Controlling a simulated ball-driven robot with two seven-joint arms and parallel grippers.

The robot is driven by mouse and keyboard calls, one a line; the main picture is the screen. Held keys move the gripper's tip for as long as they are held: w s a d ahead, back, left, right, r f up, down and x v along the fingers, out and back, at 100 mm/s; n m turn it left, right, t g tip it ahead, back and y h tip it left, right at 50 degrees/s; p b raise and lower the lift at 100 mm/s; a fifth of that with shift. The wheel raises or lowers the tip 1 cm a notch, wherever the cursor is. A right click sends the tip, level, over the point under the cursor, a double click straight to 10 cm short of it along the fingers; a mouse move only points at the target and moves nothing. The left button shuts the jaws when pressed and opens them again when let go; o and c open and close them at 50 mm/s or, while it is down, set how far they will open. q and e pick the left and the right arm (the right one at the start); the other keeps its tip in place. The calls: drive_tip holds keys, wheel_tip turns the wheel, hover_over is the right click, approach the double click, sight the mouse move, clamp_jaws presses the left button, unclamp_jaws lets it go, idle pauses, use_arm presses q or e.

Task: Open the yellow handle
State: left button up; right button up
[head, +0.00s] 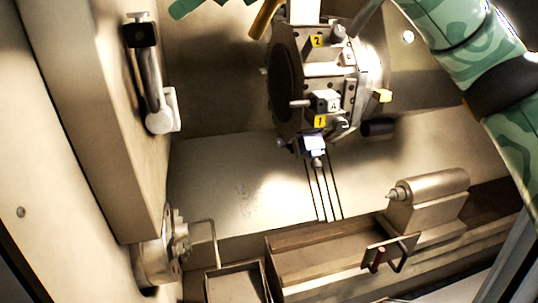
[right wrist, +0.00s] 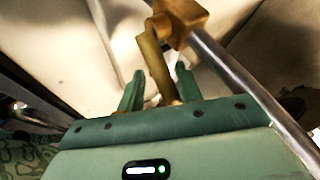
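The yellow handle (right wrist: 150,50) is a tan-yellow lever on a yellow block (right wrist: 180,22), which sits on a grey metal bar. My right gripper (right wrist: 160,69) is open in the right wrist view, with its two green fingers on either side of the lever. I see a gap beside the lever; whether a finger touches it I cannot tell. In the head view part of the yellow handle (head: 265,18) shows at the top edge, with a green piece, probably a right finger, at the top left. My left gripper is in neither view.
A tool turret (head: 318,85) with numbered yellow labels hangs in the machine's middle. A chuck (head: 152,255) is at lower left and a tailstock (head: 430,200) at lower right.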

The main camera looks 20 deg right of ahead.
drive_tip(key=s+d+f+m+t+y+b, duration=0.25)
drive_tip(key=s+d+y+b, duration=0.25)
drive_tip(key=s+d+b, duration=0.65)
drive_tip(key=w+a+f+m+g+y+b, duration=0.1)
drive_tip(key=w+a+f+m+g+y, duration=0.1)
drive_tip(key=w+a+f+g+y, duration=0.45)
drive_tip(key=w+d+f+m+t+h, duration=0.2)
drive_tip(key=w+d+f+m+t, duration=0.1)
drive_tip(key=w+f+m+t, duration=0.3)
drive_tip(key=w+d+f+m+t+h, duration=0.1)
drive_tip(key=w+d+f+m+t, duration=0.3)
drive_tip(key=w+f+m+t, duration=0.2)
wheel_tip(320, 180, down, 4)
drive_tip(key=m+t, duration=0.2)
drive_tip(key=m, duration=0.2)
drive_tip(key=shift+w+f+h, duration=0.2)
drive_tip(key=shift+w+h, duration=0.15)
drive_tip(key=shift+w, duration=0.05)
drive_tip(key=shift+c, duration=0.3)
